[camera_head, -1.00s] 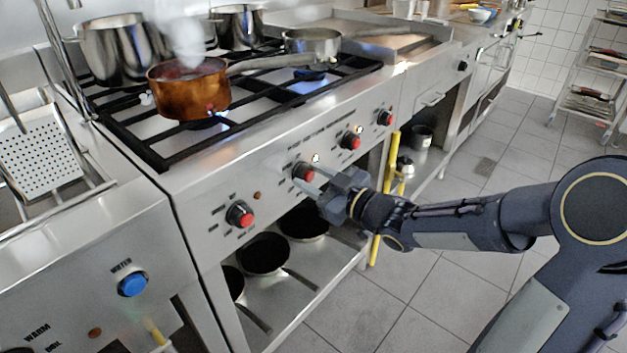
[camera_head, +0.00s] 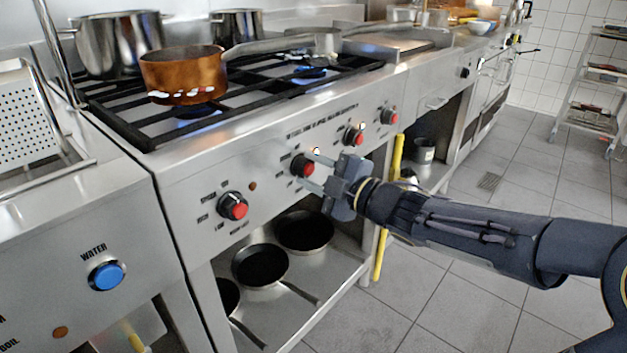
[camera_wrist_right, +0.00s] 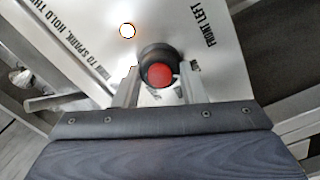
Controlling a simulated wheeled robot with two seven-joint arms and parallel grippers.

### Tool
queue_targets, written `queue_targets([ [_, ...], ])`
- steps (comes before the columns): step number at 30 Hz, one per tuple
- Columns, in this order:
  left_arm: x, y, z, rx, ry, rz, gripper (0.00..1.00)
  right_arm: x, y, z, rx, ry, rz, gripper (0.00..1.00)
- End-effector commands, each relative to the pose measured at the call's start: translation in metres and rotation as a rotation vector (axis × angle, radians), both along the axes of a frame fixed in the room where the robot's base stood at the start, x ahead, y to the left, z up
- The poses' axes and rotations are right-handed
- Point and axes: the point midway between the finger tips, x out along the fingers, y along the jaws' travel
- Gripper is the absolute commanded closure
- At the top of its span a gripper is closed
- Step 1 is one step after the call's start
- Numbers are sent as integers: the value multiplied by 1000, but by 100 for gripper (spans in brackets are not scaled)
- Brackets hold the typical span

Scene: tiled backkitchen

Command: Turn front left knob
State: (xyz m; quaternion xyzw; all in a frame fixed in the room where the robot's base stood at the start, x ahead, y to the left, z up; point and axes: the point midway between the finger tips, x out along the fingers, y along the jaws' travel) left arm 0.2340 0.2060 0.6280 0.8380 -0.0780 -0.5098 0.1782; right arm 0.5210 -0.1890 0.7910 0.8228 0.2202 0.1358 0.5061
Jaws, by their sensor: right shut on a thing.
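The front left knob (camera_head: 303,166) is black with a red cap, on the sloping front panel of the stove (camera_head: 270,150). In the right wrist view the knob (camera_wrist_right: 160,74) sits between the two fingers, beside the printed words "FRONT LEFT". My right gripper (camera_head: 306,170) reaches in from the right, shut on the knob; its fingers also flank the knob in the wrist view (camera_wrist_right: 159,80). A small light (camera_head: 316,151) glows above the knob. The knob's pointer mark cannot be made out. My left gripper is out of view.
A copper pan (camera_head: 183,75) stands on the front burner with blue flame below it. Another red-capped knob (camera_head: 233,206) is to the left, and two more are to the right. Frying pans (camera_head: 260,265) lie on the lower shelf. A yellow bar (camera_head: 380,254) stands right of it.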

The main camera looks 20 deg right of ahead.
Motion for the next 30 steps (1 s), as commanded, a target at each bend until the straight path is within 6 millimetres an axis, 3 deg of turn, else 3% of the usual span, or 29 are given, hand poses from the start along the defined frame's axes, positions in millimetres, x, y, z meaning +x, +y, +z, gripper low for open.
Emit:
queue_targets([
  [9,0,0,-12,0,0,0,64,0,0,-2,-112,-64,0,85],
  [26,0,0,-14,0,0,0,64,0,1,-1,-138,-77,1,85],
  [27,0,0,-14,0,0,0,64,0,1,-1,-138,-77,1,59],
  [30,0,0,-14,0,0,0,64,0,0,-1,-138,-77,1,46],
])
